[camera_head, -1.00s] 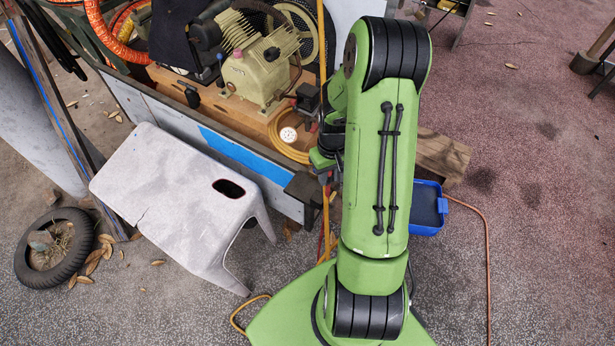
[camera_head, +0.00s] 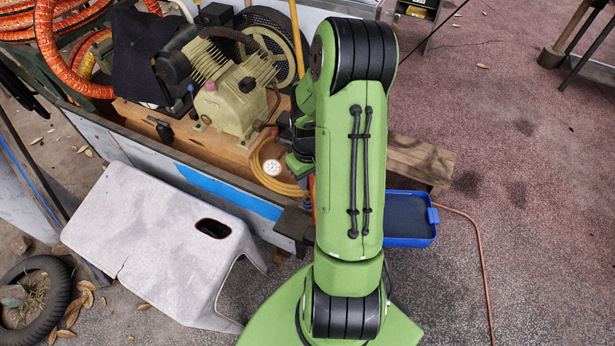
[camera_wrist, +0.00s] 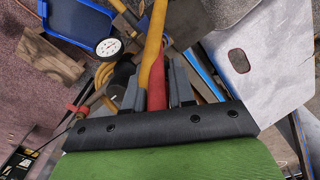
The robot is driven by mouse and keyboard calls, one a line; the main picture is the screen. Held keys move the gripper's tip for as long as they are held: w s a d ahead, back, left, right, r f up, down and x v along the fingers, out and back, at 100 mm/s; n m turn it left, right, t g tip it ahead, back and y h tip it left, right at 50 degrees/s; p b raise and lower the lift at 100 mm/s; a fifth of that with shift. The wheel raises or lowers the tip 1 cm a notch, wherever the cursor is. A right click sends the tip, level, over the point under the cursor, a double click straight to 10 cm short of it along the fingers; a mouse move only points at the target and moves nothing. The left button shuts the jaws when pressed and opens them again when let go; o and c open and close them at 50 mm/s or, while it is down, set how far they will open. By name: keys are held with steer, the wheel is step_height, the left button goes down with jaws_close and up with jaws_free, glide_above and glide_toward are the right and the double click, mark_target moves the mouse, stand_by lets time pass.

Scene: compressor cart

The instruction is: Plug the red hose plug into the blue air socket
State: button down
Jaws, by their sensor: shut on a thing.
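In the wrist view, my gripper (camera_wrist: 156,88) is shut on the red hose plug (camera_wrist: 156,92), which sits between its two grey fingers. A yellow hose (camera_wrist: 155,45) lies beside the plug and runs up the picture. I cannot clearly make out the blue air socket in either view; a small bluish part (camera_head: 307,203) shows at the cart's corner beside my arm, too small to name for sure.
The compressor (camera_head: 230,105) stands on the wooden cart bed, near a round white gauge (camera_head: 272,168). A pale stool (camera_head: 150,235) stands in front of the cart. A blue tray (camera_head: 408,241) and a timber block (camera_head: 420,160) lie right of my arm. Open ground lies further right.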

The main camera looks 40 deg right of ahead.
steer(key=shift+f+b, duration=1.45)
steer(key=shift+f, duration=0.65)
steer(key=shift+f+b, duration=1.25)
steer(key=shift+b, duration=0.05)
steer(key=shift+r, duration=0.1)
steer(key=shift+w+d+r+p, duration=0.1)
steer(key=shift+w+r+p, duration=0.05)
steer(key=shift+r+p, duration=0.8)
steer(key=shift+r+b, duration=0.1)
steer(key=shift+b, duration=0.25)
stand_by(0.4)
steer(key=c, duration=0.9)
jaws_free()
